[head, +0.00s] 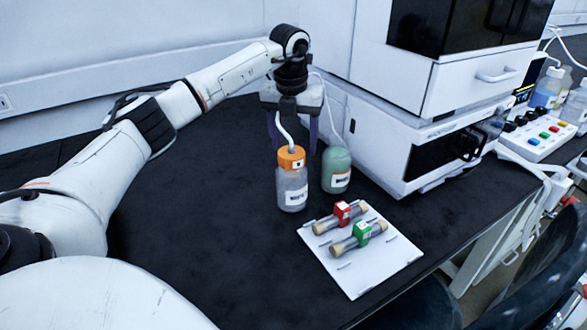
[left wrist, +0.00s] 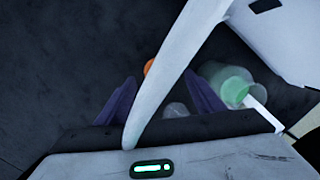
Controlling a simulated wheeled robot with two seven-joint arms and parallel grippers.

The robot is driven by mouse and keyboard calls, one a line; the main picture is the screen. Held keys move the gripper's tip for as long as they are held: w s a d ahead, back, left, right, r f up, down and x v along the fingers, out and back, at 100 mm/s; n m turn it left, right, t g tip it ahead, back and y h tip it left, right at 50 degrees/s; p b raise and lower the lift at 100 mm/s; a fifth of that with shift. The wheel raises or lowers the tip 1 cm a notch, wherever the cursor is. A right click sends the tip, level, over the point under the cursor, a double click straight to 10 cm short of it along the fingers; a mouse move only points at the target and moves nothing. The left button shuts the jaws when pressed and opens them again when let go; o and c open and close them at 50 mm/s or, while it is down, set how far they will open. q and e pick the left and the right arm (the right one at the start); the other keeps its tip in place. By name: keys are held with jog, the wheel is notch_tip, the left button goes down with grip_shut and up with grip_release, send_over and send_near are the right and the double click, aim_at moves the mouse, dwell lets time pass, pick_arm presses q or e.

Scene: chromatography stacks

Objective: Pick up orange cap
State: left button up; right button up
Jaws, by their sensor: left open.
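The orange cap (head: 291,158) sits on top of an upright clear bottle (head: 292,192) with a white label, and a white tube rises from the cap. My left gripper (head: 293,147) is open, pointing down, with its dark purple fingers on either side of the tube, at about the cap's height or just above. I cannot tell how far behind or over the cap they are. In the left wrist view a sliver of the orange cap (left wrist: 149,66) shows near the gap between the fingers (left wrist: 161,78); the white tube hides the rest. My right gripper is not in view.
A green bottle (head: 337,171) stands close to the right of the clear bottle. A white tray (head: 372,274) with red- and green-marked columns lies in front. A large white instrument (head: 385,150) stands on the right. The black bench (head: 200,230) is free at left.

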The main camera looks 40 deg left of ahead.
pick_arm(q)
jog(key=f, duration=0.5)
jog(key=shift+a+b, duration=0.4)
jog(key=shift+w+f, duration=0.1)
jog(key=shift+f, duration=0.25)
jog(key=c, duration=1.1)
